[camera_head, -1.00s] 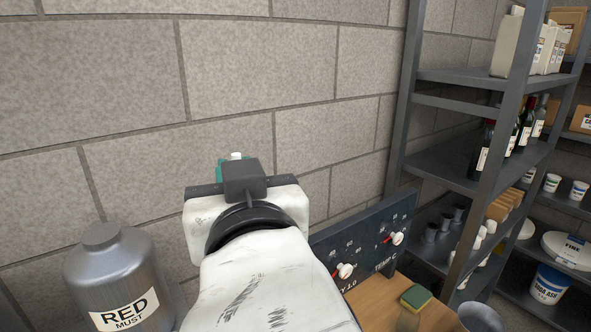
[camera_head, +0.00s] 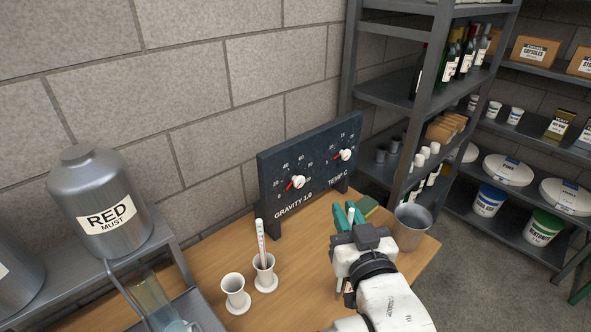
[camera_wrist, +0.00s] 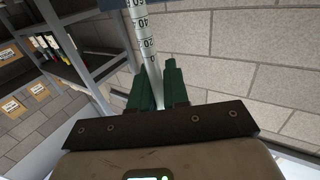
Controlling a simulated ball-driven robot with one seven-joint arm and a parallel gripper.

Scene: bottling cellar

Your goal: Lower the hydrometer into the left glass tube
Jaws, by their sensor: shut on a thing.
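My gripper (camera_head: 347,215) is above the right part of the wooden bench, with its green fingers shut on the hydrometer (camera_head: 351,214). In the wrist view the hydrometer (camera_wrist: 142,35) is a pale rod with a numbered scale, standing between the fingers (camera_wrist: 154,85). Its lower part is mostly hidden by my gripper in the head view. A clear glass tube (camera_head: 149,293) with yellowish contents stands at the lower left, well apart from my gripper. The frame edge cuts off its surroundings, so a second tube cannot be made out clearly.
A white cup (camera_head: 236,291) is empty; another (camera_head: 264,274) holds a white rod (camera_head: 261,238). A dark gauge board (camera_head: 310,165) stands behind. A RED MUST vessel (camera_head: 98,195) stands at left.

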